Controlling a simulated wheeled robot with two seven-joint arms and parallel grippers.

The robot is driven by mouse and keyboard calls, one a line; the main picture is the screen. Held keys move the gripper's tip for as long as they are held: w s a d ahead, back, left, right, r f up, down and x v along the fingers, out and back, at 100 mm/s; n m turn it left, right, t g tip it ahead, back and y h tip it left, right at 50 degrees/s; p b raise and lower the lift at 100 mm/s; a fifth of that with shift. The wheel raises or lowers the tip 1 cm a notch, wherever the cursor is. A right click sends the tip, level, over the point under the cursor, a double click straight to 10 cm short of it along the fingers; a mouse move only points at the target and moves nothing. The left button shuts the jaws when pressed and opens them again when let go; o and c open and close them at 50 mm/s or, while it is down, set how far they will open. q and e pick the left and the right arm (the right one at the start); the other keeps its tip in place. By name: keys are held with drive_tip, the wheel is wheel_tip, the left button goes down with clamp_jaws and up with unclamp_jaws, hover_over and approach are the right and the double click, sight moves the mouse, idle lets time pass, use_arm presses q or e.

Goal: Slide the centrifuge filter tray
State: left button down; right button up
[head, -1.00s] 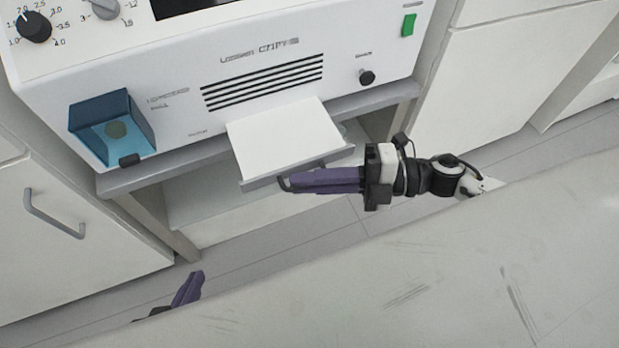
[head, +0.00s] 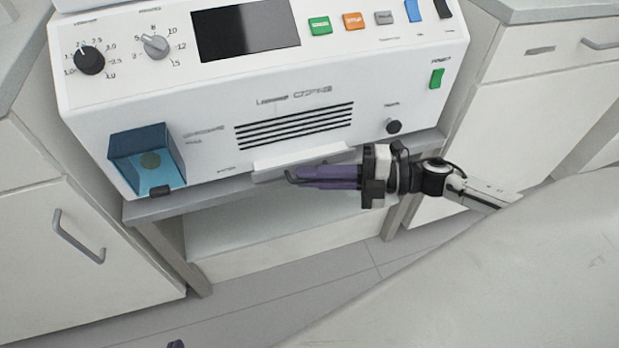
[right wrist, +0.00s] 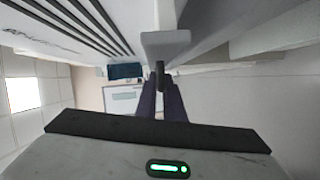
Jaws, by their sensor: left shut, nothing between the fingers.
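The white filter tray (head: 272,164) projects only slightly from the front of the centrifuge (head: 215,150), below its dark vent slots. Its grey front edge and dark handle (head: 290,175) face me. My right gripper (head: 305,178) has its purple fingers at the handle, closed around it. In the right wrist view the fingers (right wrist: 162,98) meet at the dark handle (right wrist: 160,74) under the tray's pale front (right wrist: 165,42). The fingers partly hide the handle. Only a purple tip of my left gripper (head: 175,344) shows at the bottom edge, shut and empty, away from the tray.
A blue clear box (head: 147,158) sits on the machine's front left, and a black knob (head: 393,126) on its right. The machine stands on a grey bench (head: 165,208). Cabinets (head: 65,235) flank it. The floor space in front is open.

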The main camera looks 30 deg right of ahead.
drive_tip(key=o, duration=0.4)
drive_tip(key=shift+d, duration=0.1)
drive_tip(key=p+v, duration=0.1)
drive_tip(key=v, duration=0.9)
drive_tip(key=shift+d, duration=0.15)
